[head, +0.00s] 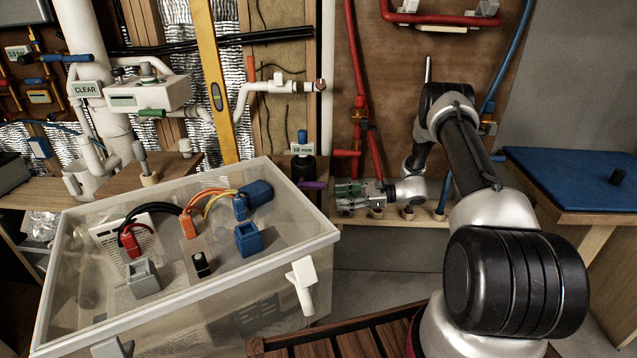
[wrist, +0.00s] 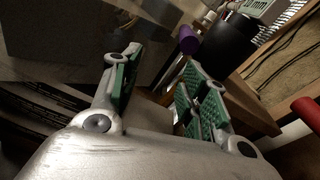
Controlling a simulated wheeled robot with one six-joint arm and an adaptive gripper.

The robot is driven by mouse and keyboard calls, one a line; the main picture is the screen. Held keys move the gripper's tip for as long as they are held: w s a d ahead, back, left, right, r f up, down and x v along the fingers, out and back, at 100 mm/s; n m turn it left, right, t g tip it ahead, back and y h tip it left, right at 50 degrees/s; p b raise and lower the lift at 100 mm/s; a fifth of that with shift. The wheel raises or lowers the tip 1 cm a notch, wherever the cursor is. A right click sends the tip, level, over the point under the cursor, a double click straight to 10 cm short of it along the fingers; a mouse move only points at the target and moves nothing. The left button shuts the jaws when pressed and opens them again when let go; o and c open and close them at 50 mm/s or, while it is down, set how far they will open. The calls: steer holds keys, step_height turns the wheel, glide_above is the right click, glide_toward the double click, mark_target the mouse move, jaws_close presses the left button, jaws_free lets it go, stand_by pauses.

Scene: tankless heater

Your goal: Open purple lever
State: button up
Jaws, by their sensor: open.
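The purple lever (head: 312,184) sticks out sideways from the lower part of a dark cylinder below a "10 mm" tag in the head view. In the wrist view its rounded purple end (wrist: 187,40) shows just beyond the fingers. My gripper (head: 341,197) is just right of the lever, pointing left toward it, and a small gap appears between them. In the wrist view my gripper (wrist: 160,72) is open with green pads apart and nothing between them. The lever's end lies ahead of the right finger, not between the pads.
A clear plastic bin (head: 190,290) with connectors on its lid stands at front left, close to the gripper. Red pipes (head: 362,75) run down the wall behind my arm. A wooden ledge (head: 395,213) lies under the gripper. A blue-topped table (head: 570,180) is at right.

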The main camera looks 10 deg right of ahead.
mark_target(318, 185)
steer(key=shift+m+t+y, duration=0.5)
steer(key=w+a+r, duration=0.1)
steer(key=a, duration=0.1)
steer(key=w+a+r, duration=0.1)
steer(key=w+a, duration=0.1)
steer(key=a, duration=0.1)
steer(key=w+a+r, duration=0.1)
steer(key=a, duration=0.1)
steer(key=shift+w+a, duration=0.25)
steer(key=shift+a, duration=0.05)
jaws_close()
